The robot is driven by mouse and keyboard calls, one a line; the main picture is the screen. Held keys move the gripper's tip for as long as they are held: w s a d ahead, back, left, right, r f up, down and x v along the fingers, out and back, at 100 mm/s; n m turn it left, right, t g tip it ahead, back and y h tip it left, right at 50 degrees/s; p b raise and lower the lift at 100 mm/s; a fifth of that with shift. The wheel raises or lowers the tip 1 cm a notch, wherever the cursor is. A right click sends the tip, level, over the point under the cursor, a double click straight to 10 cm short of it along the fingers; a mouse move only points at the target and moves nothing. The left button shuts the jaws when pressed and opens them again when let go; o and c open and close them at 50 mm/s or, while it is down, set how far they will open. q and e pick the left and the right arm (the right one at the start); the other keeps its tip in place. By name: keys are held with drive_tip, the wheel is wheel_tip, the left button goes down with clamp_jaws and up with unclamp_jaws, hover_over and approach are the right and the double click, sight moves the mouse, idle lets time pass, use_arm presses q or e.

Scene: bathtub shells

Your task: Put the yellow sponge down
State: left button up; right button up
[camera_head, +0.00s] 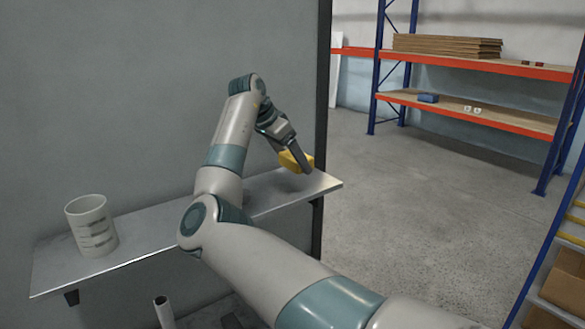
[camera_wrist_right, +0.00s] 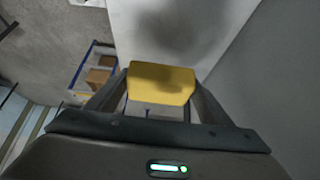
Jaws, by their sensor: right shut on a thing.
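The yellow sponge (camera_head: 287,160) is at the right end of a grey wall shelf (camera_head: 275,193). My right gripper (camera_head: 303,163) is shut on it and points down toward the shelf top. In the right wrist view the sponge (camera_wrist_right: 161,83) sits between the two fingers of the right gripper (camera_wrist_right: 160,92). The sponge is at or just above the shelf surface; I cannot tell whether it touches. My left gripper is not in view.
My right arm covers the shelf's middle. A grey wall (camera_head: 150,90) stands behind. Orange and blue storage racks (camera_head: 480,65) stand across the open floor at right.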

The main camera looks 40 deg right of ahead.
sight(293, 170)
drive_tip(key=shift+f+p, duration=0.45)
drive_tip(key=shift+p, duration=0.15)
wheel_tip(293, 170, down, 2)
drive_tip(key=shift+f+p, duration=0.15)
drive_tip(key=shift+p, duration=0.7)
drive_tip(key=shift+f, duration=0.2)
